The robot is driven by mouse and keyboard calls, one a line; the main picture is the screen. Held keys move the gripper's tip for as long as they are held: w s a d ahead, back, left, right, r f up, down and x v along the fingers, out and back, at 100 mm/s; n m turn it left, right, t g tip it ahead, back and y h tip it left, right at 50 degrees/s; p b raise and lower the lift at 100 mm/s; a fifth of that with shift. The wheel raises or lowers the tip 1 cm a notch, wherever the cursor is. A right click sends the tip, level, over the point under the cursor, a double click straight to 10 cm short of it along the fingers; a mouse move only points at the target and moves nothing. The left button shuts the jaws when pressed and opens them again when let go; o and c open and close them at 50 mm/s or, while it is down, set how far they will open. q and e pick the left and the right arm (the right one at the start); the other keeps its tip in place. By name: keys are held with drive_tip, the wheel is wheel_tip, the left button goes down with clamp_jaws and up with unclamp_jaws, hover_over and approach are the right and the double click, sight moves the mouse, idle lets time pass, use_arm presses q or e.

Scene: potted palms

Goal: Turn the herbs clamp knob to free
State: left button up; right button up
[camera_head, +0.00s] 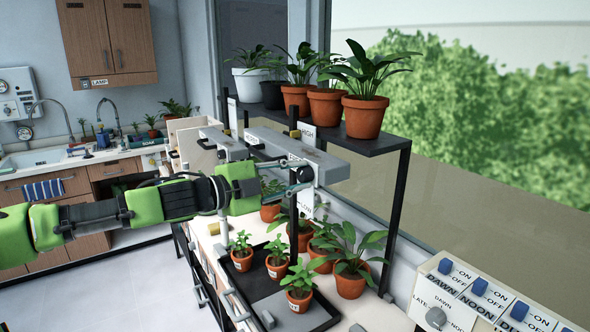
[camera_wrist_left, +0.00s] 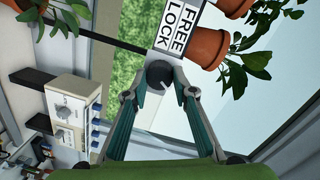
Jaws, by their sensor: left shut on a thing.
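The clamp knob is a dark round knob (camera_wrist_left: 160,74) with a pale pointer line, beside a white plate (camera_wrist_left: 180,32) reading FREE and LOCK. The pointer's exact setting is hard to tell. In the head view the knob (camera_head: 305,174) sits at the end of the grey lamp bar (camera_head: 325,165). My left gripper (camera_wrist_left: 160,84) is shut on the knob, one finger on each side; it also shows in the head view (camera_head: 298,178). Below the bar, small potted herbs (camera_head: 277,262) stand on a black tray (camera_head: 318,318). My right gripper is not in view.
A black shelf (camera_head: 385,146) with several potted plants stands behind the bar, by the window. A dark upright post (camera_head: 293,225) rises beside the herbs. Larger pots (camera_head: 350,281) stand right of the tray. A switch panel (camera_head: 452,300) is at the lower right.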

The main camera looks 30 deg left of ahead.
use_arm(q)
drive_tip(key=n+p, duration=0.1)
drive_tip(key=n, duration=0.1)
drive_tip(key=n+p, duration=0.1)
drive_tip(key=shift+a+r+n, duration=0.1)
drive_tip(key=shift+r+n, duration=0.25)
drive_tip(key=shift+n, duration=0.05)
drive_tip(key=shift+f+n+h+p, duration=0.1)
drive_tip(key=shift+n+h+p, duration=0.3)
drive_tip(key=shift+n+p, duration=0.6)
drive_tip(key=shift+n+g, duration=0.3)
drive_tip(key=o, duration=1.1)
drive_tip(key=shift+w, duration=0.1)
drive_tip(key=shift+w+f, duration=0.1)
drive_tip(key=shift+f, duration=0.05)
drive_tip(key=shift+s, duration=0.2)
drive_tip(key=shift+s, duration=0.1)
